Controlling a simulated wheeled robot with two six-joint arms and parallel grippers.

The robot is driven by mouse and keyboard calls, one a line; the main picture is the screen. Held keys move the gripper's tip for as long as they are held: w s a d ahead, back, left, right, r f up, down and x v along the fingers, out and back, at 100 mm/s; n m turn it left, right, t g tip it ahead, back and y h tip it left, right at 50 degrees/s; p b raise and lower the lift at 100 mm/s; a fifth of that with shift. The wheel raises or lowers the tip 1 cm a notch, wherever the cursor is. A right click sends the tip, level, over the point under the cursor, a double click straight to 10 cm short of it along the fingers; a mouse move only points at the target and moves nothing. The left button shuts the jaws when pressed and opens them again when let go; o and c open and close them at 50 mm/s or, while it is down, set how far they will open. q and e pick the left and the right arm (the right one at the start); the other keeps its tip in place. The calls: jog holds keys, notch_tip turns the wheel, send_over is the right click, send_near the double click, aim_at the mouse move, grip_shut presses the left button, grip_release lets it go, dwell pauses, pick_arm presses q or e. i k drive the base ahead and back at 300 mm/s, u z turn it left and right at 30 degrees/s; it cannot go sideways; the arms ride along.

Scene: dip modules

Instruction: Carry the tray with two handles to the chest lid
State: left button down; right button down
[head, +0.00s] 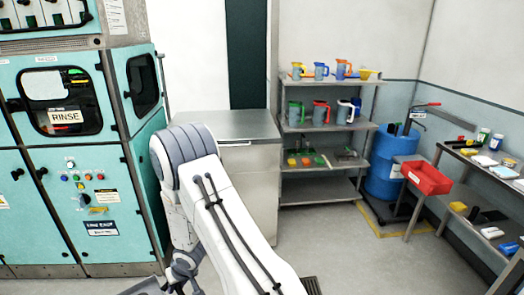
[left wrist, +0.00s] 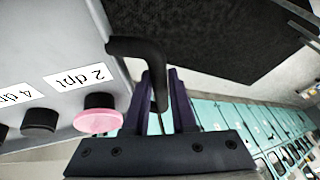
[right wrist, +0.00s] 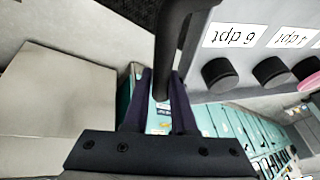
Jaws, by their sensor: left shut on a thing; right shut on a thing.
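The tray (left wrist: 70,45) is a grey box wall with dpt labels and round caps, one of them pink (left wrist: 97,118). My left gripper (left wrist: 163,88) is shut on one black handle (left wrist: 150,50). In the right wrist view the tray wall (right wrist: 265,50) shows more labels and black caps. My right gripper (right wrist: 161,86) is shut on the other black handle (right wrist: 175,45). In the head view my right arm reaches down to the bottom edge, and the tray cannot be made out clearly. The chest lid (head: 245,125) is the flat grey top of a metal chest, bare where visible, partly behind my arm.
A teal rinse machine (head: 100,170) stands left of the chest. A shelf rack (head: 320,125) with jugs stands to its right. Farther right are a blue barrel (head: 385,175), a red bin (head: 428,178) and a cluttered bench (head: 480,165). The floor before the rack is clear.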

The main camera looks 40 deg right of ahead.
aim_at(221, 129)
jog(key=z, duration=0.65)
jog(key=i, duration=0.7)
jog(key=z, duration=0.55)
jog(key=i, duration=1.05)
